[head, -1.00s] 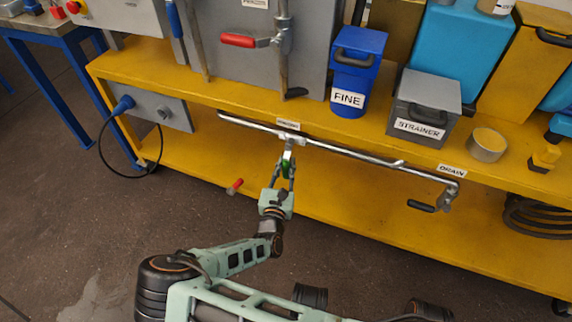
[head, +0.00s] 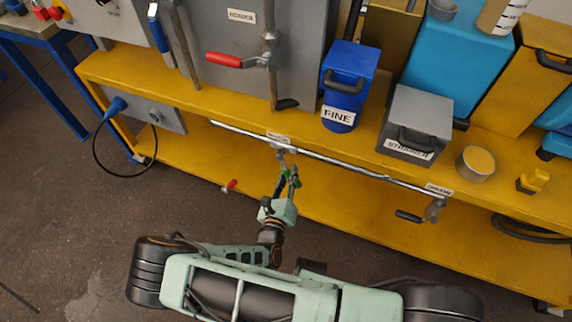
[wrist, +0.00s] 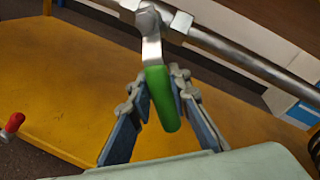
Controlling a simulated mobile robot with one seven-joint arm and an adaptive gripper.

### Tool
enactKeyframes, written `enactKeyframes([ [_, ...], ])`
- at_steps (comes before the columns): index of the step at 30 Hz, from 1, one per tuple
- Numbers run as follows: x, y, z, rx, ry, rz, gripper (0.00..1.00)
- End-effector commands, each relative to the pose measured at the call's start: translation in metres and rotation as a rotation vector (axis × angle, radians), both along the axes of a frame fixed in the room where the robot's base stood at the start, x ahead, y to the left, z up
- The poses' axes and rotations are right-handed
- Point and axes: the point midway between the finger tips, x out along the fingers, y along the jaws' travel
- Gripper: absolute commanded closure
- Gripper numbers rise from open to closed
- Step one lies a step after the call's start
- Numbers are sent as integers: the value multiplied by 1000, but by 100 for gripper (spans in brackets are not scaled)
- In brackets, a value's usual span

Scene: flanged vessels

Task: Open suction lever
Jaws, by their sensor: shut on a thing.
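A small valve (head: 281,150) sits on the silver pipe under the yellow bench edge, below a small white label (head: 278,138) too blurred to read. Its lever has a metal neck (wrist: 151,48) and a green grip (wrist: 163,98) pointing down in the wrist view. My gripper (wrist: 166,92) has its two fingers on either side of the green grip and is shut on it. In the head view my gripper (head: 288,184) reaches up to the lever from below, and its fingers partly hide the green grip.
A red-handled lever (head: 229,186) is left of my gripper; a black-handled one (head: 409,216) hangs at the pipe's right end by the DRAIN label (head: 439,190). The FINE canister (head: 345,90) and STRAINER box (head: 414,125) stand on the bench above.

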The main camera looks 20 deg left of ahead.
Motion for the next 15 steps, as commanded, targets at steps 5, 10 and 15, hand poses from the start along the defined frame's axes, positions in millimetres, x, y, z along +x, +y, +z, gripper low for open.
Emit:
enactKeyframes([
  [5, 0, -9, 11, -166, 12, -2, 100],
  [10, 0, -15, 19, -327, 24, -1, 100],
  [15, -1, -20, 27, -485, 39, -2, 100],
])
